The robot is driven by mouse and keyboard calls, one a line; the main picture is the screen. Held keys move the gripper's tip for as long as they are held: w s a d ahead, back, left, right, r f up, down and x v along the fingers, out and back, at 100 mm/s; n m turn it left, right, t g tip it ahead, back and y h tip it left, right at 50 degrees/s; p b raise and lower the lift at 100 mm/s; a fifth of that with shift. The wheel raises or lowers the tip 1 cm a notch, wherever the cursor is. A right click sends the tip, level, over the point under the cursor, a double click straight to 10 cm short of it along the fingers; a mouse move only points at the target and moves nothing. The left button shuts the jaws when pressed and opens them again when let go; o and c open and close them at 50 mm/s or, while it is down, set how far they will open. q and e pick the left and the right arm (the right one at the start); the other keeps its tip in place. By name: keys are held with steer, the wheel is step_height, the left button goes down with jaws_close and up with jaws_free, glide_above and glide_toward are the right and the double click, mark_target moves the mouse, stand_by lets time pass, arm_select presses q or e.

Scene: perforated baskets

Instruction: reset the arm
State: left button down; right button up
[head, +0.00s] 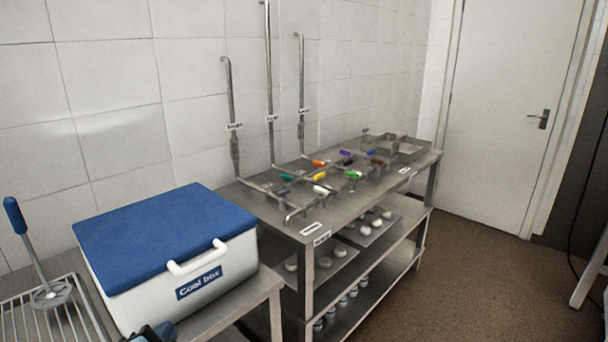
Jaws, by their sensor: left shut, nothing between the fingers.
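Only a small dark part of my left gripper (154,333) shows, at the bottom edge of the head view. It is in front of the white cool box, low at its front side. It is shut and holds nothing. Most of it and its arm are cut off by the picture edge. My right gripper is not in view.
A cool box (215,262) with a blue lid stands on a metal table at the left. A wire rack (22,318) and a blue-handled tool (32,250) are beside it. A steel bench (268,213) with pipes and coloured valves stands along the wall.

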arm_select(q)
steer(key=s+d+f+n+g+h, duration=0.2)
steer(key=s+f, duration=0.2)
steer(key=f, duration=0.6)
steer(key=s+d+f+n+g+h, duration=0.1)
steer(key=s+d+f+n+h, duration=0.2)
steer(key=f, duration=0.7)
steer(key=s+d+f+n+g+h, duration=0.15)
steer(key=s+f, duration=0.35)
steer(key=f, duration=0.5)
step_height(320, 180, up, 15)
steer(key=a+p, duration=0.1)
steer(key=p, duration=1.7)
steer(key=shift+a+r, duration=0.15)
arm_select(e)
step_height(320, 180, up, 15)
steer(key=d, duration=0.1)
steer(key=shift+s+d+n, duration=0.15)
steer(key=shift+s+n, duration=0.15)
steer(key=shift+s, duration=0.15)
arm_select(q)
steer(key=shift+t, duration=0.25)
